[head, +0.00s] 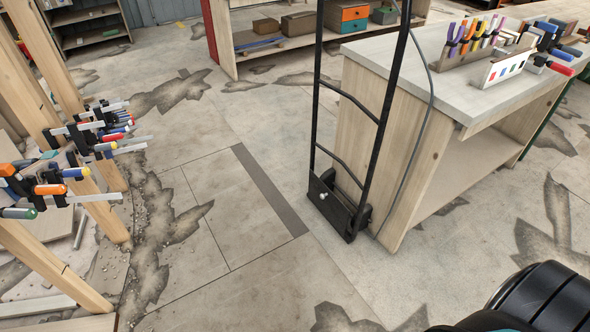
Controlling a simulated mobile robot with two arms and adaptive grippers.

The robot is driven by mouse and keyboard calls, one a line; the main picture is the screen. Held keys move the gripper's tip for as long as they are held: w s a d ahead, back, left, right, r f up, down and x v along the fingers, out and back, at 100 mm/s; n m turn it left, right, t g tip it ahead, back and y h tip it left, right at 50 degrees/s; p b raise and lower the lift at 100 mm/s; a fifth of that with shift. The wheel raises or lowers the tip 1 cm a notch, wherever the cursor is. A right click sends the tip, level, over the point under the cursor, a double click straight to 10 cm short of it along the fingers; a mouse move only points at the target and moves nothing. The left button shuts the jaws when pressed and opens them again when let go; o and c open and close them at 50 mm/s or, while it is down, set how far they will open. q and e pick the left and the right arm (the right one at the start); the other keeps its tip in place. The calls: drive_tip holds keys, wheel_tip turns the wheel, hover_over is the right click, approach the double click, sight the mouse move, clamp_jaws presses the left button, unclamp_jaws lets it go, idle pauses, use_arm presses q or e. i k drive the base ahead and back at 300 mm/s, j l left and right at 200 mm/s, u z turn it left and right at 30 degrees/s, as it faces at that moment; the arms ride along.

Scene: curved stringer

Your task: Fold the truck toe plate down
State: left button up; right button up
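A black hand truck (382,115) stands upright beside the workbench, its tall tubular frame running up out of the top of the head view. Its toe plate (335,208) is the dark panel at the bottom of the frame. The plate looks upright, folded up against the frame, with a small light knob on its face. A dark wheel shows at its right. Neither gripper shows in the head view. Only a dark rounded part of my own body shows at the bottom right, apart from the truck.
The workbench (385,49) stands close to the truck's right, with tool racks on top and a grey cable hanging down its side. A wooden rack with clamps (92,135) stands at the left. Cracked concrete floor (250,205) is open left of and before the truck.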

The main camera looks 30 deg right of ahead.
sight(334, 209)
drive_tip(key=i+z, duration=0.1)
drive_tip(key=i, duration=0.55)
drive_tip(key=i+j+z, duration=0.1)
drive_tip(key=i, duration=0.5)
drive_tip(key=i+j+z, duration=0.1)
drive_tip(key=i+z, duration=0.35)
drive_tip(key=i+j+z, duration=0.2)
drive_tip(key=z, duration=0.3)
drive_tip(key=i+j+z, duration=0.25)
drive_tip(key=z, duration=0.2)
drive_tip(key=j, duration=0.1)
